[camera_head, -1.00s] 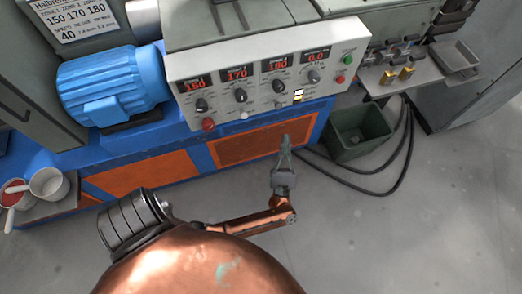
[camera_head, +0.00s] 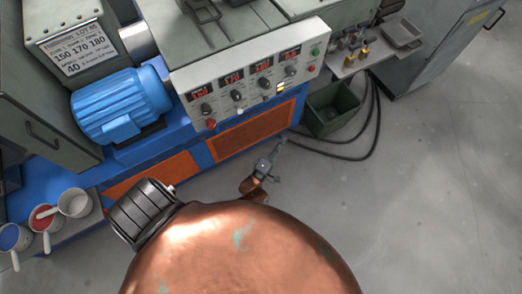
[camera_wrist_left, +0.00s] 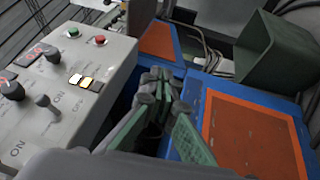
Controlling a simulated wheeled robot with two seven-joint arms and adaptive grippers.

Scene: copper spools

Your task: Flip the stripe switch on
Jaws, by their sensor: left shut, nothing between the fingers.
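The control panel (camera_head: 250,75) is a pale sloping face with red number displays, dark knobs and switches. A small toggle lever (camera_wrist_left: 47,105) stands up from it in the left wrist view, with "ON" lettering nearby. Beside it is a switch with lit yellowish-white segments (camera_wrist_left: 86,82), also seen in the head view (camera_head: 281,88). I cannot read which switch is named stripe. My left gripper (camera_head: 281,146) is shut and empty, below and in front of the panel's lower edge, apart from it. Its green-padded fingers (camera_wrist_left: 164,98) show in the left wrist view. My right gripper is not in view.
A blue motor (camera_head: 120,105) is left of the panel. Cups (camera_head: 74,203) stand on a low shelf at left. A green bin (camera_head: 332,112) and black cables (camera_head: 365,140) are on the floor at right. The grey floor (camera_head: 420,210) at lower right is clear.

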